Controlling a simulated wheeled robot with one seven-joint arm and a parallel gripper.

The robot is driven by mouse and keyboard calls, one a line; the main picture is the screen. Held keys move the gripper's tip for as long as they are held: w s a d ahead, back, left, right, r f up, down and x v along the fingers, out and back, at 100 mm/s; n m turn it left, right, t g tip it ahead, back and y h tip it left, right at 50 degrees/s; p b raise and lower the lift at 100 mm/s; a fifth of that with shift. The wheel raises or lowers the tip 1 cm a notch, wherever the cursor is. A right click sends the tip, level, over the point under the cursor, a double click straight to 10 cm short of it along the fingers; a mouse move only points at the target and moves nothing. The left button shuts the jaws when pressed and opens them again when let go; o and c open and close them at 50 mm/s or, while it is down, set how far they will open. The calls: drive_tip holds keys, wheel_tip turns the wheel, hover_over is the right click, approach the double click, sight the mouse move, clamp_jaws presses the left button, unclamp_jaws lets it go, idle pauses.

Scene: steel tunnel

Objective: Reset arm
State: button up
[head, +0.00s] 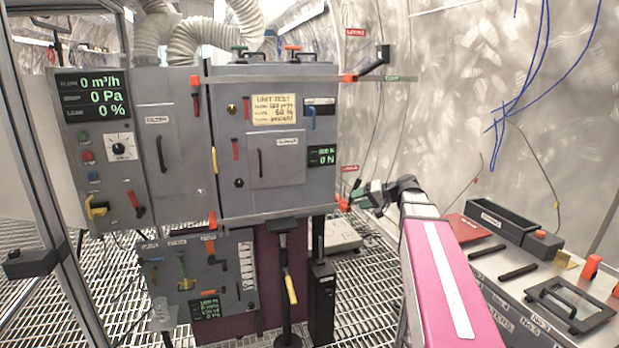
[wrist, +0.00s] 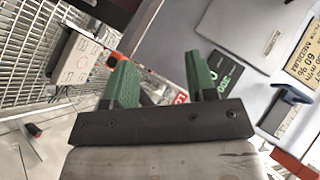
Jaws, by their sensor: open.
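My gripper (head: 357,194) is near the middle of the head view, at the end of my extended arm, beside the lower right corner of the grey cabinet (head: 290,205). In the wrist view my gripper (wrist: 160,72) shows two green fingers spread apart, with nothing held between them. The cabinet also shows in the wrist view (wrist: 225,45), tilted, with part of its door and its green display. I cannot tell the exact gap between the fingers and the cabinet.
A control panel (head: 112,185) with a readout stands left of the cabinet. A bench (head: 500,262) with black handles and a lidded box is at the right. An orange-ended handle (head: 372,62) juts out upper right of the cabinet. The floor is metal grating (head: 345,300).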

drive_tip(key=s+f+g+h, duration=0.2)
drive_tip(key=s+f, duration=0.4)
drive_tip(key=f, duration=0.3)
drive_tip(key=s+f+g+h, duration=0.2)
drive_tip(key=s+f+h, duration=0.3)
drive_tip(key=f, duration=0.5)
drive_tip(key=s+f+g+h, duration=0.2)
drive_tip(key=s+f+h, duration=0.2)
drive_tip(key=s+f, duration=0.5)
drive_tip(key=shift+d+f, duration=0.3)
drive_tip(key=shift+f, duration=0.2)
